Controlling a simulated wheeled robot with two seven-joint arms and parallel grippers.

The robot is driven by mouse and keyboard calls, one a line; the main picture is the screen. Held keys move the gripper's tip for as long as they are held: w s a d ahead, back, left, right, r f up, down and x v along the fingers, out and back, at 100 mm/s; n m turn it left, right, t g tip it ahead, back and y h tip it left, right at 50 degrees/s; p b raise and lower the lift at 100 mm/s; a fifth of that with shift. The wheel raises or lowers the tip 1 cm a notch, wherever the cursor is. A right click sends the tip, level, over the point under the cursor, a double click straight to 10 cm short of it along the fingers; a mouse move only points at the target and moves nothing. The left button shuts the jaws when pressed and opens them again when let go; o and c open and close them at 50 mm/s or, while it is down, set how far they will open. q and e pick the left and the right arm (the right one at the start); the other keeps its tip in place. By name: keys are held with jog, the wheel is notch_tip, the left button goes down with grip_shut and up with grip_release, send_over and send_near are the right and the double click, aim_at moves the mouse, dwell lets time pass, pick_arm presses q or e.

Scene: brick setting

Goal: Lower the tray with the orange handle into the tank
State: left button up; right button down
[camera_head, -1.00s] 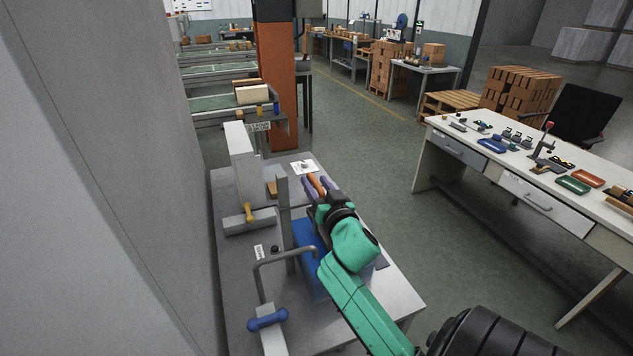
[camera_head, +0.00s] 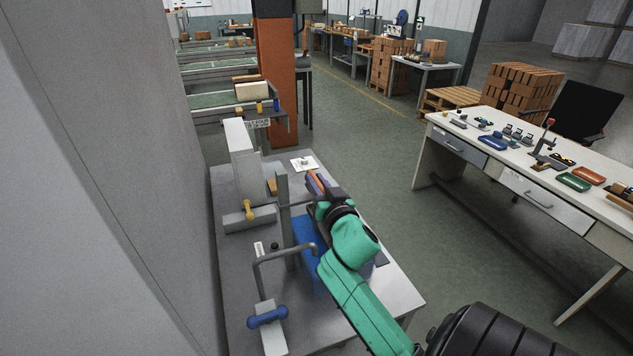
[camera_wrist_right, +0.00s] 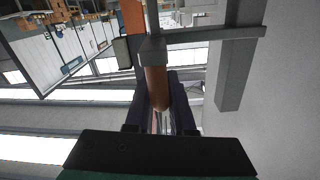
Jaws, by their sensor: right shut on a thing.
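My right gripper (camera_head: 318,184) is shut on the orange handle (camera_head: 311,181), above the steel table. In the right wrist view the handle (camera_wrist_right: 156,88) sits between the dark fingers (camera_wrist_right: 158,108), with a grey collar and rod at its end. A grey bar (camera_wrist_right: 210,35) runs from the collar to a grey post. A blue box-like body (camera_head: 306,238), possibly the tank, stands on the table, partly hidden behind my green right arm. I cannot make out the tray itself. My left gripper is not in view.
A grey post (camera_head: 284,215) stands beside my gripper. A bent grey pipe (camera_head: 268,258), a blue-handled lever (camera_head: 267,317) and a yellow-knobbed block (camera_head: 249,212) are on the table (camera_head: 238,290). A white workbench (camera_head: 520,170) stands to the right, across open floor.

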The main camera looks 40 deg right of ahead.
jog(key=shift+f, duration=0.1)
dwell(0.7)
notch_tip(320, 180, down, 7)
jog(key=b, duration=0.5)
jog(key=shift+f, duration=0.15)
jog(key=c, duration=0.8)
grip_release()
jog(key=shift+a, duration=0.1)
